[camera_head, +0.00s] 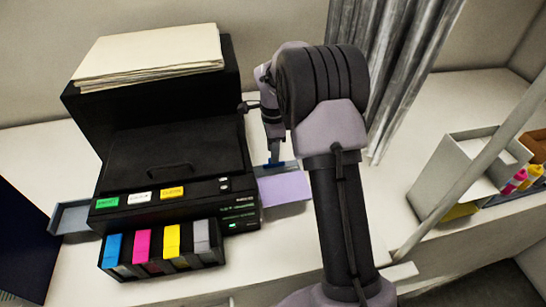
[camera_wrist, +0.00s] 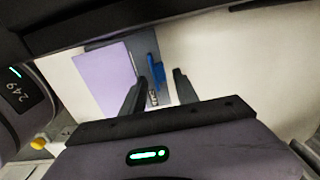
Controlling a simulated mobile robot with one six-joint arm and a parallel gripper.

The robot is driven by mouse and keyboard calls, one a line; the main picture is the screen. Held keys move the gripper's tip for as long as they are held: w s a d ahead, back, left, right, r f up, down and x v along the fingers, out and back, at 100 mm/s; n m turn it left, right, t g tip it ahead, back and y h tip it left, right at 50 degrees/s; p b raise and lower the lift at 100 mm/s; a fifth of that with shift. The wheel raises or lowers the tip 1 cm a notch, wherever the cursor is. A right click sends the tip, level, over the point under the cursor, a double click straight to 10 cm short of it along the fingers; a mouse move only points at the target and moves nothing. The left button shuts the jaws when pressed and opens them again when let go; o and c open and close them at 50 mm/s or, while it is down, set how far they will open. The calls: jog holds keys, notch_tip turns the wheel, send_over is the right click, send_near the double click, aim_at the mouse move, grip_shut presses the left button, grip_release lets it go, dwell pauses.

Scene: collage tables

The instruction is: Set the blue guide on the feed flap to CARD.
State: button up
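The feed flap (camera_head: 290,168) is a grey tray on the printer's right side, with a lilac sheet (camera_head: 285,188) on it. The blue guide (camera_head: 272,164) is a small blue piece on the flap, partly hidden by my gripper (camera_head: 275,152).
The black printer (camera_head: 175,160) has a paper stack (camera_head: 150,55) on top and coloured cartridges (camera_head: 160,248) in front. A grey curtain (camera_head: 395,70) hangs behind my arm. A box of bottles (camera_head: 470,160) stands at the right. White table is bare around the flap.

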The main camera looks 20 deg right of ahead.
jog(key=shift+f, duration=1.4)
grip_shut()
jog(key=shift+r, duration=0.1)
jog(key=shift+w+r, duration=0.1)
jog(key=shift+r, duration=0.05)
